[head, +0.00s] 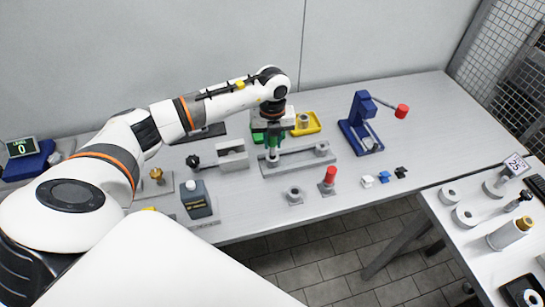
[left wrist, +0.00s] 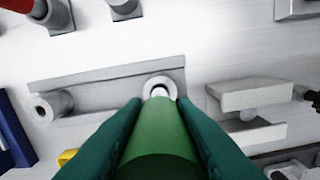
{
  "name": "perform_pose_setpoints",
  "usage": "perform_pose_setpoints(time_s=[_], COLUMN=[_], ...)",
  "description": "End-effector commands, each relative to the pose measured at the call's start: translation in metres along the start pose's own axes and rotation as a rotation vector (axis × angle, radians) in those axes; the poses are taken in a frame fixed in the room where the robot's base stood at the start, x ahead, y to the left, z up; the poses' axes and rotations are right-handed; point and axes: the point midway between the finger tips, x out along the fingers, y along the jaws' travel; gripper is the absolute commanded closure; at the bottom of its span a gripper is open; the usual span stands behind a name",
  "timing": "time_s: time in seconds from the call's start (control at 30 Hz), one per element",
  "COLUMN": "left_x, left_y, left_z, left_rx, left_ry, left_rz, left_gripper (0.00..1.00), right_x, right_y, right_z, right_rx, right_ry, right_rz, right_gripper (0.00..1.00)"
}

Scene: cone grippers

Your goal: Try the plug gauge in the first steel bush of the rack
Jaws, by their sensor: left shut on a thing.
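My left gripper (head: 273,143) points down over the left end of the grey rack (head: 297,162). It is shut on the green handle of the plug gauge (left wrist: 160,138), between its dark green fingers in the left wrist view. The gauge's pale tip lines up with the bore of a steel bush (left wrist: 161,83) on the rack. I cannot tell whether the tip is inside or just above it. This bush also shows under the gripper in the head view (head: 272,160). A second bush (head: 321,149) stands at the rack's right end. My right gripper is not in view.
A grey vise-like block (head: 232,156) stands left of the rack. A yellow tray (head: 308,123) lies behind. A red-topped post (head: 328,180) and a loose bush (head: 294,195) stand in front. A blue lever press (head: 362,125) stands right, with clear table beyond.

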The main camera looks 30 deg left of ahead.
Motion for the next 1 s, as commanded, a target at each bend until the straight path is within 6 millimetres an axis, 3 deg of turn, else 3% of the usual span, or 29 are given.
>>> perform_pose_setpoints(time_s=[0.37, 1.0], left_x=[-0.003, -0.04], left_y=[0.0, 0.0], left_z=[0.0, 0.0], left_rx=[0.0, 0.0], left_ry=[0.0, 0.001], left_rz=[0.0, 0.0], left_gripper=[0.93, 0.93], right_x=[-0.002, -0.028], right_y=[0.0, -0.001], right_z=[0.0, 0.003], right_rx=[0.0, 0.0], right_ry=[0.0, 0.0], right_rz=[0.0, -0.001], right_gripper=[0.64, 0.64])
